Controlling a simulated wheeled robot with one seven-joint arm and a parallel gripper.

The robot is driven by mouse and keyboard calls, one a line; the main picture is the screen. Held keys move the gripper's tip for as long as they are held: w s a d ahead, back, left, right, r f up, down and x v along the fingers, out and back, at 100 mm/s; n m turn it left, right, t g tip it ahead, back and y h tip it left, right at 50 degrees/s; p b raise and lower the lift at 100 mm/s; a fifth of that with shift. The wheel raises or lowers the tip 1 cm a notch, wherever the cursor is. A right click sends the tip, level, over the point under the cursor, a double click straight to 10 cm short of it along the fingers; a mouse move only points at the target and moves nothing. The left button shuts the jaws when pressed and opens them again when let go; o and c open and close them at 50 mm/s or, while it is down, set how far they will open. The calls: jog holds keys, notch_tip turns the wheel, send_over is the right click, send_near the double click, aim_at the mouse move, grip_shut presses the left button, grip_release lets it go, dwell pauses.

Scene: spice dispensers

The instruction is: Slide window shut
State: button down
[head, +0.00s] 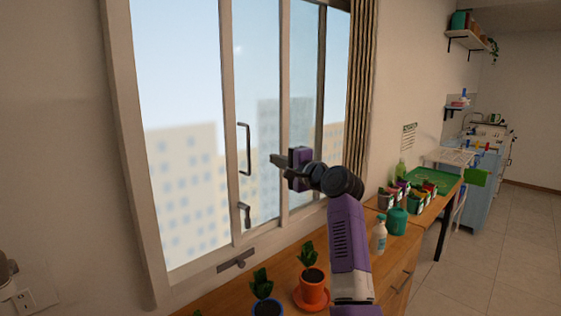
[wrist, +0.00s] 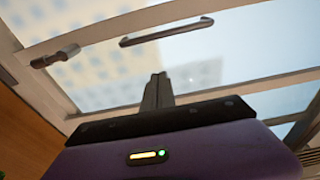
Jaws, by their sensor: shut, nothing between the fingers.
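The window (head: 233,120) fills the left and middle of the head view, with tall pale frames and several panes. A dark bar handle (head: 244,148) stands upright on a middle frame, with a smaller lever (head: 245,215) below it. My gripper (head: 274,159) is shut and empty, just right of the bar handle in the head view, its fingers pointing left. In the wrist view, the shut fingers (wrist: 157,90) point toward the pane, apart from the bar handle (wrist: 166,32). The lever (wrist: 55,57) shows at the left there. Contact with the glass cannot be told.
Potted plants stand on the wooden counter under the window, one in an orange pot (head: 312,288) and one in a blue pot (head: 266,306). A spray bottle (head: 379,236) and a teal container (head: 397,221) stand further right. A curtain (head: 361,85) hangs at the window's right edge.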

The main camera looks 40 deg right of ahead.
jog(key=shift+w+a+p, duration=0.4)
jog(key=shift+w+a, duration=0.15)
jog(key=shift+w, duration=0.25)
jog(key=shift+w+a+p, duration=0.35)
jog(key=shift+w+a, duration=0.2)
jog(key=shift+w, duration=0.3)
jog(key=shift+w+a+p, duration=0.4)
jog(key=shift+w+a, duration=0.15)
jog(key=shift+w, duration=0.25)
